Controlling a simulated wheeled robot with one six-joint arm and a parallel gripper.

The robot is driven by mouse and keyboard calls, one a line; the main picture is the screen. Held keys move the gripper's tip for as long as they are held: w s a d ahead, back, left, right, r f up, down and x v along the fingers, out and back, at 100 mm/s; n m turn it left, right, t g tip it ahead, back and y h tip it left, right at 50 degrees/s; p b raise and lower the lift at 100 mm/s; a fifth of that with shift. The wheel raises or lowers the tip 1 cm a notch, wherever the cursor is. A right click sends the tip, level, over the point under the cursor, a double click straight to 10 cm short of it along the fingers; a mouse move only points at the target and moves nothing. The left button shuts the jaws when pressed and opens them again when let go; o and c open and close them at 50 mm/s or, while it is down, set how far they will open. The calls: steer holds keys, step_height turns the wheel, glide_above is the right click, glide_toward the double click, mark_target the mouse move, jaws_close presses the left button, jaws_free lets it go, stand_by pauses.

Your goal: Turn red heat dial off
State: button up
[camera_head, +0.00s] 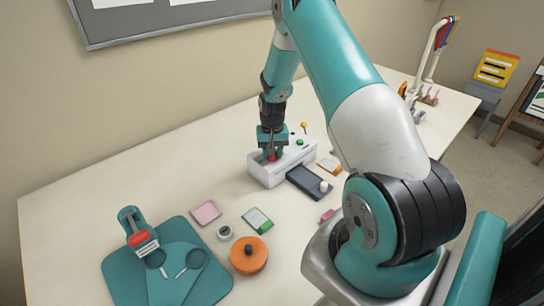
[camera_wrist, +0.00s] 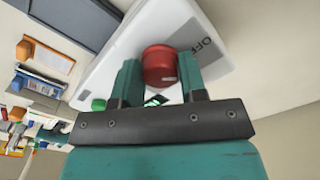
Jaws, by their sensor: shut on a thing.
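The red heat dial (camera_wrist: 160,66) sits on the white laminator (camera_wrist: 112,62), with the letters "OFF" printed beside it in the wrist view. My gripper (camera_wrist: 160,80) is shut on the red dial, one teal finger on each side of it. In the head view my gripper (camera_head: 271,153) points down at the left end of the laminator (camera_head: 265,174), and a bit of the red dial (camera_head: 272,157) shows between the fingers. The dial's pointer mark cannot be made out.
A green button (camera_head: 299,141) is on the laminator's top. A dark tray (camera_head: 306,182) lies in front of it. An orange round container (camera_head: 249,256), a tape roll (camera_head: 225,232), cards and a teal mat (camera_head: 125,275) with a tape dispenser lie nearer. The table's back left is clear.

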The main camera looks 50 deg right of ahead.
steer(key=shift+n+b, duration=0.45)
steer(key=shift+n, duration=0.75)
steer(key=o, duration=0.9)
steer(key=shift+r, duration=0.1)
step_height(320, 180, up, 17)
steer(key=b, duration=0.3)
steer(key=shift+r+b, duration=0.15)
steer(key=shift+b, duration=0.25)
